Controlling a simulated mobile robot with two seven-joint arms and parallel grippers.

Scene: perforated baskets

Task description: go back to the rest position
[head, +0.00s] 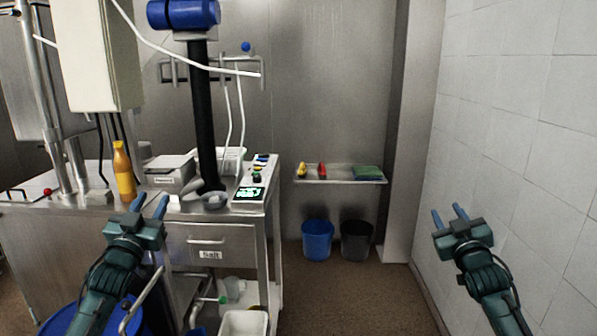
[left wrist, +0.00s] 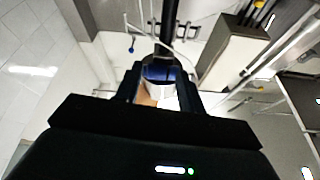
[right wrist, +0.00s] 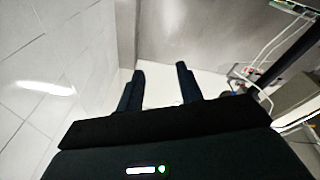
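My left gripper (head: 150,203) is raised at the lower left of the head view, in front of the steel counter. Its two blue fingertips stand apart with nothing between them. In the left wrist view the fingers (left wrist: 160,85) are also spread, with the machine's column behind them. My right gripper (head: 449,213) is raised at the lower right, near the tiled wall, with fingertips apart and empty. In the right wrist view its fingers (right wrist: 161,80) are spread with no object between them.
A steel counter (head: 75,220) stands at the left with an orange bottle (head: 123,172) on it. A wall shelf (head: 325,181) holds small coloured items, with a blue bucket (head: 317,242) and a dark bucket (head: 356,242) below. The tiled wall (head: 520,120) is at the right. Floor between is clear.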

